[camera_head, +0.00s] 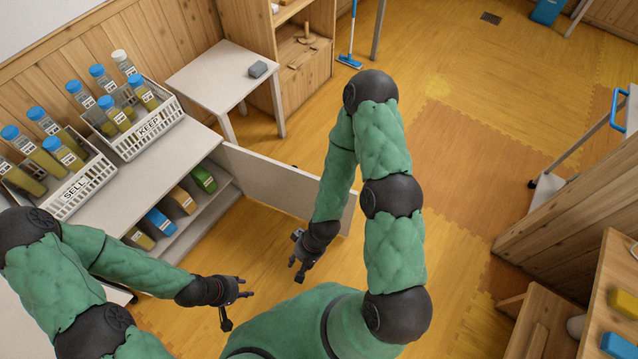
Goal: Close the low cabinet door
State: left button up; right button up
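The low white cabinet (180,147) stands at the left with its front open. Its door (265,175) is swung wide open, sticking out to the right from the cabinet's far end. My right forearm crosses in front of the door and hides part of it near its free end. My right gripper (297,258) is open and empty, below the door in the picture; I cannot tell whether the arm touches the door. My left gripper (236,307) is open and empty, in front of the cabinet and apart from the door.
On the cabinet top stand a white KEEP crate (150,133) and a SELL crate (78,193) with blue-capped jars. Coloured boxes, including a green one (204,179), sit on the inner shelf. A small white table (215,84) stands behind the door. Floor between door and cabinet looks clear.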

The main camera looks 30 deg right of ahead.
aim_at(292, 190)
jog(key=i+l+u, duration=0.1)
jog(key=l+u, duration=0.15)
jog(key=l, duration=0.5)
jog(key=l+u, duration=0.3)
jog(key=l, duration=0.4)
jog(key=l+u, duration=0.25)
jog(key=l, duration=0.5)
jog(key=k+l+u, duration=0.3)
jog(key=l, duration=0.4)
jog(key=i+l+u, duration=0.1)
jog(key=l+u, duration=0.3)
jog(key=l, duration=0.3)
jog(key=l+u, duration=0.4)
jog(key=l, duration=0.35)
